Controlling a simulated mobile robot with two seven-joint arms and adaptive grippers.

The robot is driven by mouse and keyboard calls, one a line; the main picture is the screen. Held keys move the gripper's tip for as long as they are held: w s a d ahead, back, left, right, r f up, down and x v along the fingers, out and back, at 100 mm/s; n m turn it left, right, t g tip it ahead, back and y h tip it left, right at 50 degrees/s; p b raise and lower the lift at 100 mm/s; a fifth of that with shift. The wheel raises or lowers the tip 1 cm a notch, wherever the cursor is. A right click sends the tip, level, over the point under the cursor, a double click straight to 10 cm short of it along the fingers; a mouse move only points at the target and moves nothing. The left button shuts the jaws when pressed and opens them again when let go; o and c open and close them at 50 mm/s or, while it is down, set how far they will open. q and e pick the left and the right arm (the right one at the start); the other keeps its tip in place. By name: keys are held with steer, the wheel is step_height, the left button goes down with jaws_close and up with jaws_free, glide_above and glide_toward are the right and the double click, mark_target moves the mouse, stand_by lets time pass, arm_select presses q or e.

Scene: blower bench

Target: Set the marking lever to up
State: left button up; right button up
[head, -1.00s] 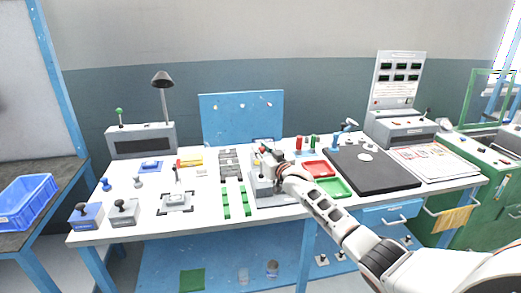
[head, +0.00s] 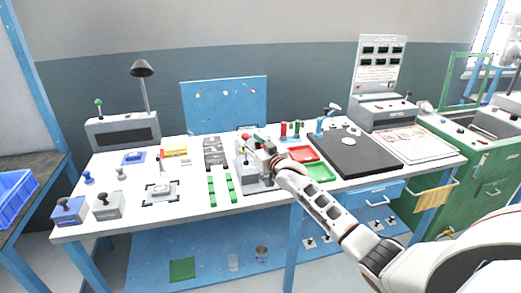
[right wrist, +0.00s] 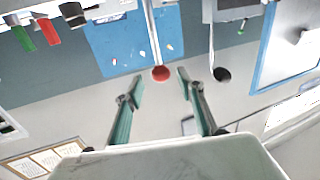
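A lever with a red ball knob (head: 245,137) stands on a grey device (head: 254,184) at the middle of the bench; I take it as the marking lever, though no label is readable. My right gripper (head: 266,152) is just right of the lever and partly hides the device. In the right wrist view, the red knob (right wrist: 160,73) and its thin rod lie between the lines of the two green fingers (right wrist: 161,77). The fingers are apart, and no contact with the knob shows. My left gripper is not in view.
Red and green trays (head: 319,172) and a black mat (head: 351,158) lie right of the device. Green strips (head: 211,191) and another lever fixture (head: 160,191) lie left. A grey box with a green-knobbed lever (head: 122,131) stands at the back left.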

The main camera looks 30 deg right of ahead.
steer(key=s, duration=0.7)
steer(key=shift+s+d, duration=0.2)
steer(key=shift+s, duration=0.1)
steer(key=s+a+f+n+g+y, duration=0.1)
steer(key=s+a+f+g, duration=0.1)
steer(key=s+a+f, duration=0.5)
steer(key=s+a+f+n+g, duration=0.1)
steer(key=s+a+f+g, duration=0.15)
steer(key=s+f, duration=0.85)
steer(key=s+a+f+g, duration=0.1)
steer(key=s+a+f, duration=0.2)
steer(key=s, duration=0.4)
steer(key=s+a+f+n, duration=0.1)
steer(key=s+a+f, duration=0.2)
steer(key=s+f, duration=0.2)
steer(key=s+a+f+g+y, duration=0.1)
steer(key=s+a+f, duration=0.2)
steer(key=s, duration=0.6)
steer(key=shift+s+a+f+n+g, duration=0.15)
steer(key=shift+a+f+n+g, duration=0.25)
steer(key=shift+f, duration=0.5)
